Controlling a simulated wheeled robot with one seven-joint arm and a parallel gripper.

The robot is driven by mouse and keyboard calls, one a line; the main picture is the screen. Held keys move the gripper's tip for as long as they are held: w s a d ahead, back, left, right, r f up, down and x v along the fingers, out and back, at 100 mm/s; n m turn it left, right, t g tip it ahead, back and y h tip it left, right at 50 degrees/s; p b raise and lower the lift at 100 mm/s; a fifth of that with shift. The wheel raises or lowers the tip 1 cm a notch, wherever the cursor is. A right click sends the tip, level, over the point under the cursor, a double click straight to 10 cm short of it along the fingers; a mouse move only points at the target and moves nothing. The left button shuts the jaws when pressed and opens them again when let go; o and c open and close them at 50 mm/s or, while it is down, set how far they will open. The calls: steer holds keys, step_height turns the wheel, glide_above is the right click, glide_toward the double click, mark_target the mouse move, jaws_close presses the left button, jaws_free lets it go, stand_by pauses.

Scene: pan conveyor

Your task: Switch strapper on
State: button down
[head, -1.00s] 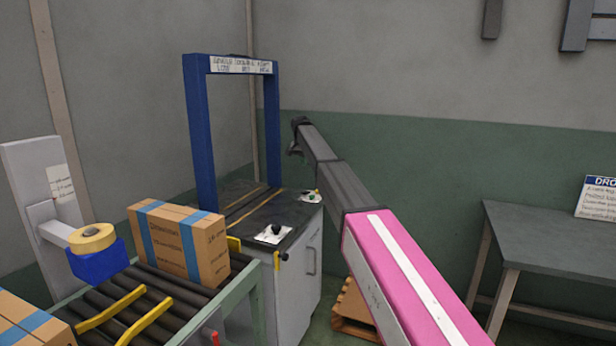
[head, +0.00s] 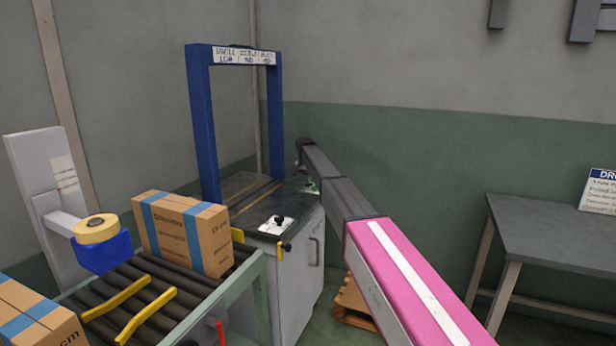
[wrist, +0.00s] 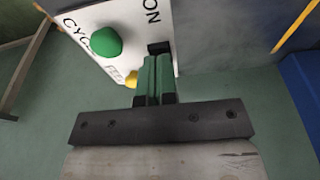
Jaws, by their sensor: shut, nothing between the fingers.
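The strapper (head: 300,250) is a grey cabinet with a dark top and a blue arch. In the wrist view its white control panel (wrist: 130,22) carries the words "ON" and "CYCLE", a green button (wrist: 106,42), a yellow button (wrist: 131,78) and a small black switch (wrist: 158,47) near "ON". My gripper (wrist: 153,62) has its green fingers shut and empty. The fingertips are right at the black switch and overlap its lower edge. I cannot tell whether they touch it. In the head view my arm hides most of this panel.
A second white panel (head: 272,228) with a black knob is on the strapper's near corner. A strapped carton (head: 180,235) stands on the roller conveyor (head: 150,290) at left. A grey table (head: 550,235) stands at right. A wooden pallet (head: 352,300) is on the floor beside the strapper.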

steer(key=shift+s+f, duration=0.1)
steer(key=shift+s+a+f+t, duration=0.1)
steer(key=shift+s+f+t, duration=0.3)
steer(key=shift+f+t, duration=0.15)
steer(key=shift+s+a+f+t+h, duration=0.1)
steer(key=shift+t+h, duration=0.2)
steer(key=shift+t, duration=0.3)
steer(key=shift+s+f+t+h, duration=0.1)
steer(key=shift+t+h, duration=0.2)
steer(key=shift+t, duration=0.25)
steer(key=shift+f, duration=0.1)
steer(key=shift+s+f, duration=0.1)
steer(key=shift+f, duration=0.05)
steer(key=shift+w, duration=0.2)
